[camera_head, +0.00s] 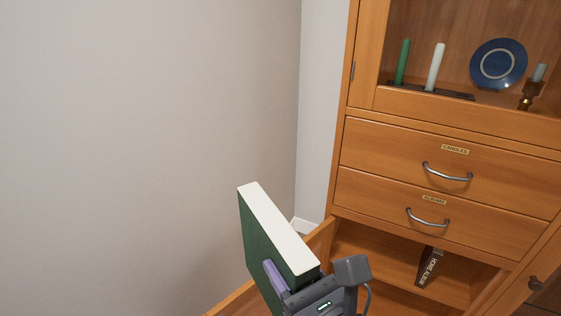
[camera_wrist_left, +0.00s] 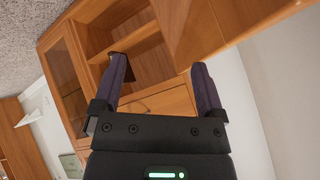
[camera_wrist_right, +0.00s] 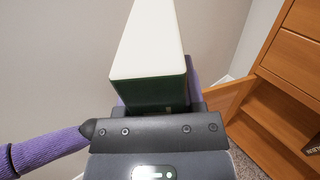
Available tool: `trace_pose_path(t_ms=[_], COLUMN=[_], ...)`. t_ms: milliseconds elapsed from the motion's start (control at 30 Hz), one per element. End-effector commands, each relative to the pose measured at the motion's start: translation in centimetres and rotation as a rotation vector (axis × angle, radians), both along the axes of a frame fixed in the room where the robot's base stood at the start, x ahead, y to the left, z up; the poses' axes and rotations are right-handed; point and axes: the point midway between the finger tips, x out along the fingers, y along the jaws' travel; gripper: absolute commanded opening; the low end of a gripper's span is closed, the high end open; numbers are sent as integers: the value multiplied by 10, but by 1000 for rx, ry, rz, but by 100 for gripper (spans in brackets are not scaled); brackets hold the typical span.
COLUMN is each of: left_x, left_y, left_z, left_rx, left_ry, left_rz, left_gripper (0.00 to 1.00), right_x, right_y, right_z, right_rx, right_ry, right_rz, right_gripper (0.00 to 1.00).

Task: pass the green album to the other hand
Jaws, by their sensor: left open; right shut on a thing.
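The green album (camera_head: 256,245) has green covers and a white page edge. It is held up in front of the open lower cabinet in the head view. My right gripper (camera_head: 295,282) is shut on its near lower end. In the right wrist view the album (camera_wrist_right: 150,60) stands out beyond the fingers, white edge toward the camera. My left gripper shows only in its own wrist view (camera_wrist_left: 160,90), with its two fingers wide apart and nothing between them. The left gripper is not in the head view.
A wooden cabinet has drawers labelled candles (camera_head: 400,155) and albums (camera_head: 385,200). Its lower doors stand open, and a dark book (camera_head: 429,267) leans inside. Candles and a blue plate (camera_head: 498,64) stand above. The grey wall (camera_head: 130,130) at left is bare.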

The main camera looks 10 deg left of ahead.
Motion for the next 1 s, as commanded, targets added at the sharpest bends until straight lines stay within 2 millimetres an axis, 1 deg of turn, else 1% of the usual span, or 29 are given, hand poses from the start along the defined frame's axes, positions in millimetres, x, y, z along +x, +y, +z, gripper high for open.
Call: trace_pose_path(t_ms=[33,67,100,133,167,200,267,300,333,367,400,467,500,533,567,600,633,667,700,767,800,833,900,1000], left_x=[32,52,78,94,109,126,149,161,169,175,182,187,187,184,177,164,151,138,119,92,75,65,44,26], left_y=[-1,5,12,15,11,1,-12,-21,-28,-35,-45,-60,-70,-82,-101,-125,-140,-150,-158,-160,-157,-152,-141,-126], left_z=[29,45,66,84,103,130,174,204,226,250,281,329,361,384,398,402,406,410,415,422,427,432,443,455], left_rx=[43,94,165,206,222,226,230,237,245,252,266,292,313,324,319,308,314,329,364,439,494,535,623,707], left_ry=[-79,-112,-150,-181,-218,-270,-352,-409,-451,-494,-551,-641,-700,-728,-698,-591,-510,-429,-316,-147,-38,38,192,339], left_rz=[-75,-123,-182,-222,-254,-289,-341,-379,-409,-439,-483,-552,-602,-656,-743,-868,-959,-1041,-1142,-1265,-1326,-1360,-1415,-1446], left_gripper=[91,91,91,91,91,91,91,91,91,91,91,91,91,91,91,91,91,91,91,91,91,91,91,91], right_x=[0,0,0,0,0,0,0,0,0,0,0,0,0,0,0,0,0,0,0,0,0,0,0,0], right_y=[0,0,0,0,0,0,0,0,0,0,0,0,0,0,0,0,0,0,0,0,0,0,0,0], right_z=[1,1,1,1,1,1,1,1,1,1,1,1,1,1,1,1,1,1,1,1,1,1,1,1], right_rx=[3,3,2,3,2,3,3,2,2,2,2,2,2,2,2,3,2,2,2,2,3,3,3,3], right_ry=[-3,-3,-4,-3,-4,-3,-3,-4,-4,-4,-4,-4,-4,-4,-4,-3,-4,-4,-4,-4,-3,-3,-3,-3], right_rz=[1,1,1,1,1,1,0,0,0,0,0,0,0,0,0,0,0,0,0,0,0,0,0,0], right_gripper=[0,0,0,0,0,0,0,0,0,0,0,0,0,0,0,0,0,0,0,0,0,0,0,0])
